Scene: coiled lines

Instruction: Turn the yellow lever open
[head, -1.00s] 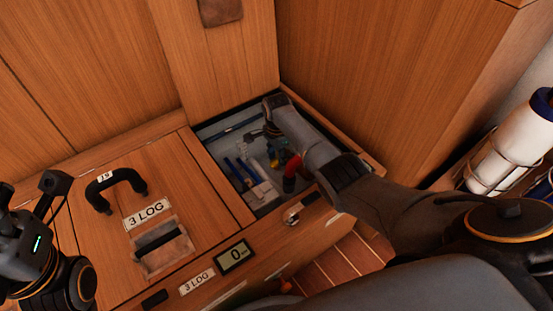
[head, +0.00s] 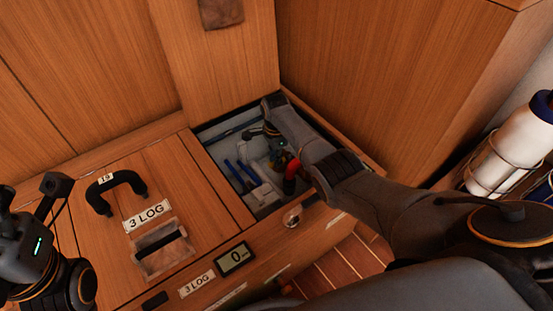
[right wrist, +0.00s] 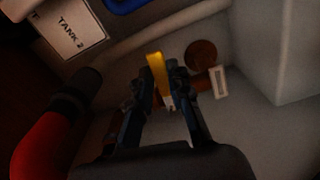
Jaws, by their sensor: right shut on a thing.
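The yellow lever (right wrist: 156,70) shows in the right wrist view as a short upright yellow piece between my fingertips. My right gripper (right wrist: 164,88) is shut on it. In the head view my right gripper (head: 280,158) is down inside the open locker compartment (head: 213,131), partly hidden by my own arm; I cannot clearly make out the lever there. My left gripper (head: 30,192) is at the left edge of the head view, its fingers apart and empty, above the wooden bench.
A red hose with a black end (head: 291,178) stands close to my right gripper; it also shows in the right wrist view (right wrist: 48,142). A "TANK 2" label (right wrist: 72,25) is nearby. Blue-handled items (head: 245,172) lie in the compartment. Wooden walls (head: 390,70) rise close behind.

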